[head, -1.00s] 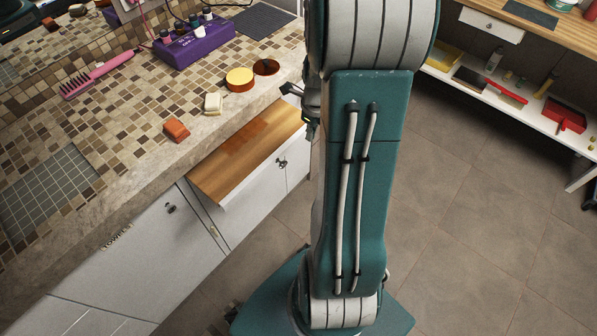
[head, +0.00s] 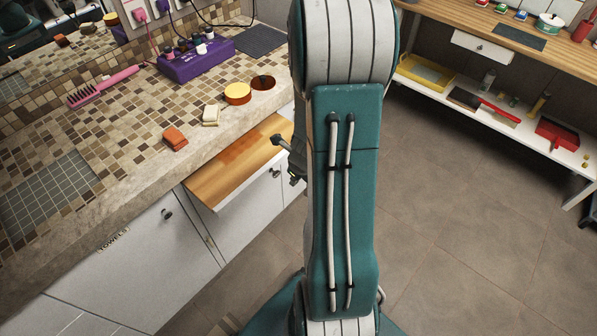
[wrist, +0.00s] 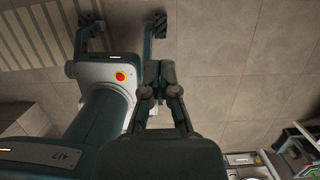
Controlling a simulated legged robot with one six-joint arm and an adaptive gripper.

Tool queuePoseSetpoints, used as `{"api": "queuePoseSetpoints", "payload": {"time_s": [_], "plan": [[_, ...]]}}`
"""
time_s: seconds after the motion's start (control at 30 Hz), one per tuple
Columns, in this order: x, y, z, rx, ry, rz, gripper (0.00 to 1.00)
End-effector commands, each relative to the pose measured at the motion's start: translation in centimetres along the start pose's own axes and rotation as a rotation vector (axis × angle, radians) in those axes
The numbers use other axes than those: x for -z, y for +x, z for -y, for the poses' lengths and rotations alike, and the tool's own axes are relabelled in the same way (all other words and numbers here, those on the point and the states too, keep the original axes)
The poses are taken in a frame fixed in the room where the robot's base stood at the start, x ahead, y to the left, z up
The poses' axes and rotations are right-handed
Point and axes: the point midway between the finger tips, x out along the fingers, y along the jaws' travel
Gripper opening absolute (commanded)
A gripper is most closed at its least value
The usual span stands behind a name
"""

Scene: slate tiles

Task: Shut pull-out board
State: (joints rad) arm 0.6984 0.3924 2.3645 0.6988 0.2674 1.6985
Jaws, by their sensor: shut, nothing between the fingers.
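The pull-out board (head: 235,165) is a light brown wooden slab. It sticks out from under the counter's stone edge, above a white cabinet front, in the head view. My gripper (head: 277,140) shows left of my teal arm, over the board's right end in the picture. I cannot tell whether it touches the board. My arm hides part of that end. In the wrist view my gripper (wrist: 160,70) is shut and empty, with its fingers together over the floor. The board does not show clearly there.
The tiled counter holds an orange sponge (head: 175,138), a soap bar (head: 211,115), a yellow-lidded tin (head: 237,93), a purple box (head: 195,60) and a pink brush (head: 102,85). A white shelf with a red tray (head: 557,133) stands at right. The floor between is clear.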

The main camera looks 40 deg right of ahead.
Motion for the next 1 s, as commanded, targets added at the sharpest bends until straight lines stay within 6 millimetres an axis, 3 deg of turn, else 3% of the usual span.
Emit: {"api": "queuePoseSetpoints", "payload": {"time_s": [0.17, 0.5, 1.0], "plan": [[0.0, 2.0, 0.1, -0.002, 0.001, -0.003, 0.00], [-3.6, 2.6, 0.1, -0.001, -0.001, 0.000, 0.00], [-3.9, 2.7, 0.1, -0.001, 0.001, -0.001, 0.00]]}}
